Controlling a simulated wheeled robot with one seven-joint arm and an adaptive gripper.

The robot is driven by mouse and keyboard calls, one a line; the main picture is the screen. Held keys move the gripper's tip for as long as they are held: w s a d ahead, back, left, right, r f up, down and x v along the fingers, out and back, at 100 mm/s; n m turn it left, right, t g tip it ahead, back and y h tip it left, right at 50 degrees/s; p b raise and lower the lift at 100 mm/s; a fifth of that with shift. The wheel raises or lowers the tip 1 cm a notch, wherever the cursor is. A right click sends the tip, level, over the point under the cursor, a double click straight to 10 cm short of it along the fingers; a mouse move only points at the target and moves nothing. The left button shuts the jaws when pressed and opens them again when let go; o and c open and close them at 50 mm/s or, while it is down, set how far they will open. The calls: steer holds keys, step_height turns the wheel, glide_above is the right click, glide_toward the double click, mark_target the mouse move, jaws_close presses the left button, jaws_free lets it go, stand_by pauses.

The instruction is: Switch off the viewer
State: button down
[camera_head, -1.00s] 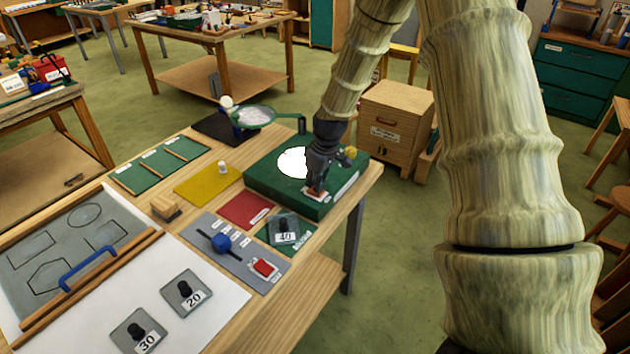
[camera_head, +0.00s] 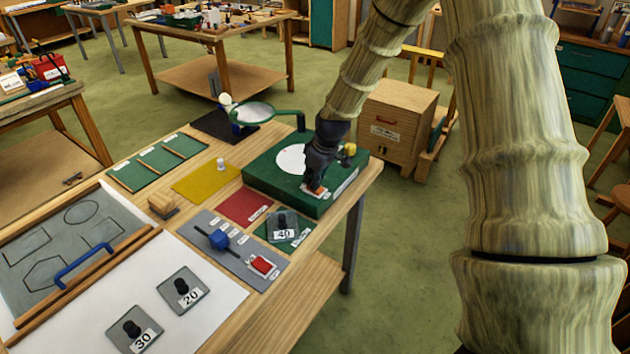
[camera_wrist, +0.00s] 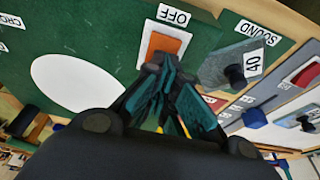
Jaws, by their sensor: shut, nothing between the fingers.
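The viewer is a green box (camera_head: 262,180) at the table's back right corner, with a round white disc (camera_head: 291,159) that looks plain and unlit. An orange rocker switch (camera_wrist: 165,43) with an "OFF" label (camera_wrist: 174,14) beside it sits on the box's top; it also shows in the head view (camera_head: 317,192). My gripper (camera_head: 311,187) is shut and empty, pointing down at the switch. In the wrist view its fingertips (camera_wrist: 157,65) are at the near edge of the switch, hiding part of it. Whether they press it I cannot tell.
A magnifier on an arm (camera_head: 254,113) stands behind the disc. A grey panel with a blue knob (camera_head: 219,239) and a red switch (camera_head: 262,265) lies in front. The "40" plate (camera_head: 282,227) lies close to the viewer's front.

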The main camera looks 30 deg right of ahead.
steer(key=shift+w+a, duration=0.2)
steer(key=shift+w, duration=0.1)
steer(key=p+v, duration=0.3)
steer(key=v, duration=0.1)
steer(key=shift+w+a+r, duration=0.15)
steer(key=shift+w+r, duration=0.05)
steer(key=shift+w, duration=0.2)
steer(key=shift+s+r+b, duration=0.1)
steer(key=shift+r+b, duration=0.05)
steer(key=shift+b, duration=0.15)
steer(key=s+b+v, duration=0.1)
steer(key=b+v, duration=0.2)
steer(key=v, duration=0.6)
steer(key=shift+s+d, duration=0.3)
steer(key=shift+d, duration=0.1)
